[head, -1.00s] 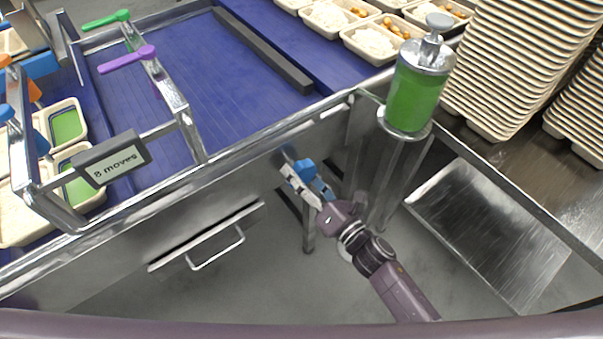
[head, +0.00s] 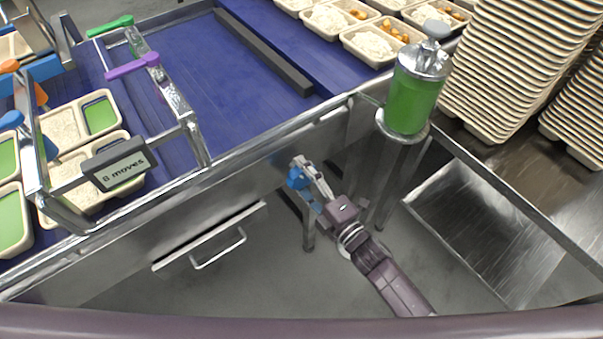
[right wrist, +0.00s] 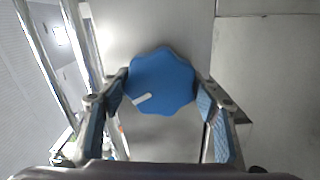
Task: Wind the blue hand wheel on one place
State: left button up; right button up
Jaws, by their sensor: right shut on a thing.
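The blue hand wheel (right wrist: 162,78) is a lobed knob with a small white mark at its lower left in the right wrist view. It sits on the steel front of the conveyor frame, and in the head view a blue patch of it (head: 296,180) shows beside my gripper. My right gripper (head: 304,174) is shut on the wheel, with one finger on each side of it. The white mark lies close to the left finger. My left gripper is not in view.
A green-filled dispenser (head: 412,100) and stacked empty trays (head: 515,60) stand at right. A drawer handle (head: 218,250) is below the belt.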

jog(key=m+p, duration=0.1)
jog(key=m, duration=0.5)
jog(key=shift+m+p, duration=0.3)
jog(key=m, duration=0.5)
jog(key=shift+d+p, duration=0.1)
jog(key=shift+p, duration=0.3)
jog(key=m, duration=0.5)
jog(key=shift+m, duration=0.4)
jog(key=m, duration=0.5)
jog(key=shift+m, duration=0.3)
jog(key=o, duration=1.2)
jog(key=shift+w, duration=0.1)
jog(key=v, duration=1.2)
